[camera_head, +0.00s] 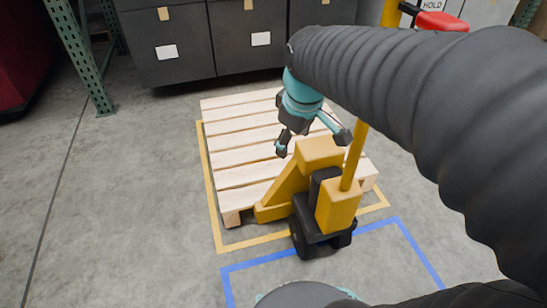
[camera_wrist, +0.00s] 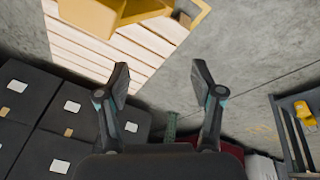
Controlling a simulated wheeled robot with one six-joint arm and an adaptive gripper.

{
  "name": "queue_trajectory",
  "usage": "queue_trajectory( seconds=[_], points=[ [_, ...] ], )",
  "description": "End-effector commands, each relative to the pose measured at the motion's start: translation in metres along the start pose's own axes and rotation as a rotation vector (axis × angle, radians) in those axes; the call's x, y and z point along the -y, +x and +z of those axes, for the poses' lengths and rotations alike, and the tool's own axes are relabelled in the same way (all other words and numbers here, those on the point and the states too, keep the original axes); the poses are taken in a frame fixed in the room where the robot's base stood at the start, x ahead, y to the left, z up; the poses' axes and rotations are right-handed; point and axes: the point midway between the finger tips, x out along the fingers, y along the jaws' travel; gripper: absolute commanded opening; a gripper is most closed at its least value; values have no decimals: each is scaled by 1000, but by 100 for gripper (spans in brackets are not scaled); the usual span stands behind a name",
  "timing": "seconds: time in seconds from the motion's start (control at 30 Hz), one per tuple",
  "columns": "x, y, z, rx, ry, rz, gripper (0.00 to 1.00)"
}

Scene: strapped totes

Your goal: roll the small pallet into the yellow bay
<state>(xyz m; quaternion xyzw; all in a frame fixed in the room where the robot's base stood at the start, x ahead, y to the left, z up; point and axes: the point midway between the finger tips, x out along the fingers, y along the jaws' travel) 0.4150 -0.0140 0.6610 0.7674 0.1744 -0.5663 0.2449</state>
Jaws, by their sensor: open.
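The small pallet (camera_head: 235,177), of pale wooden slats, lies flat on the floor within the visible lines of the yellow bay (camera_head: 209,185). A yellow pallet jack (camera_head: 338,207) stands at its near side; its forks are hidden. The jack's black wheels are near the blue outline. My gripper (camera_head: 312,143) is open and empty above the pallet, just behind the jack's body in the picture. In the wrist view my gripper's fingers (camera_wrist: 160,72) are spread wide with nothing between them. The pallet (camera_wrist: 75,48) and the jack (camera_wrist: 125,12) show at the top left there.
A blue floor outline (camera_head: 300,252) lies in front of the yellow bay. Dark labelled totes (camera_head: 242,38) stand behind the pallet. A green rack post (camera_head: 88,60) is at the left. The jack's yellow handle (camera_head: 354,155) rises beside my arm. Floor at left is clear.

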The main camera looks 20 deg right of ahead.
Motion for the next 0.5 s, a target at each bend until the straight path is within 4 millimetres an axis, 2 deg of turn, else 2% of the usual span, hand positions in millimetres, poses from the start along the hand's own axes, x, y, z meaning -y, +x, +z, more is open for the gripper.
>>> queue_trajectory(
  seconds=[0.03,0.2,0.5],
  points=[
    [-9,18,-10,23,-68,-17,67],
    [-38,63,-40,76,-321,-74,67],
    [-79,163,-79,129,-745,-203,67]
  ],
)
